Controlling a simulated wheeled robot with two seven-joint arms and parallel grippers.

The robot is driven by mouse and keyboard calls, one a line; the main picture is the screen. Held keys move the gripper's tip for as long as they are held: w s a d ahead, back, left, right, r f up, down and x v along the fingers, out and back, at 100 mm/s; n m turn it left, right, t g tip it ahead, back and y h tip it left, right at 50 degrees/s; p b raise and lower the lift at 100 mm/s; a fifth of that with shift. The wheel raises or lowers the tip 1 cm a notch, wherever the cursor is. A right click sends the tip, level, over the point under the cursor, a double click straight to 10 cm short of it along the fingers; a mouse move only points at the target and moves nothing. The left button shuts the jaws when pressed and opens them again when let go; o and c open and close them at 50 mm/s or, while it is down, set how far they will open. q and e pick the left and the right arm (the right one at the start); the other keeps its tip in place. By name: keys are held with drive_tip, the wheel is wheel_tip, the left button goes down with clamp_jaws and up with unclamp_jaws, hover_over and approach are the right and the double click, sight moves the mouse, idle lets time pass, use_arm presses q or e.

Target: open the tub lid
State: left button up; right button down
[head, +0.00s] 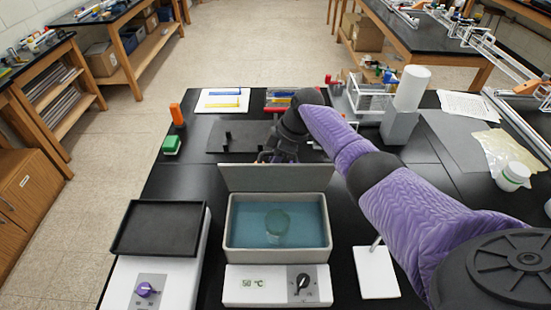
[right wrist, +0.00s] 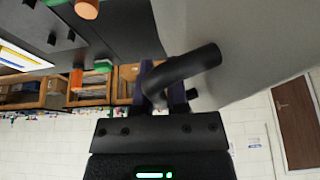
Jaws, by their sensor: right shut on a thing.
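The tub (head: 230,222) is a grey water bath with blue water and a round greenish thing (head: 277,222) in it. Its lid (head: 277,178) stands raised along the tub's back edge, and the water is uncovered. My right gripper (head: 276,154) is behind the lid, with its fingertips partly hidden by it. In the right wrist view the purple fingers (right wrist: 165,98) are shut on the black bar handle (right wrist: 185,70) of the lid, whose grey face (right wrist: 250,45) fills the upper right. My left gripper is not in view.
A white device with a black tray top (head: 158,229) stands left of the tub. A control panel reading 50 °C (head: 277,286) is in front. A white pad (head: 376,272) lies to the right, under my right arm. A dark plate (head: 235,137) lies behind the lid.

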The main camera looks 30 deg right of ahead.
drive_tip(key=c, duration=0.9)
unclamp_jaws()
drive_tip(key=shift+a, duration=0.1)
drive_tip(key=v, duration=1)
drive_tip(key=shift+p, duration=0.4)
drive_tip(key=shift+f, duration=0.1)
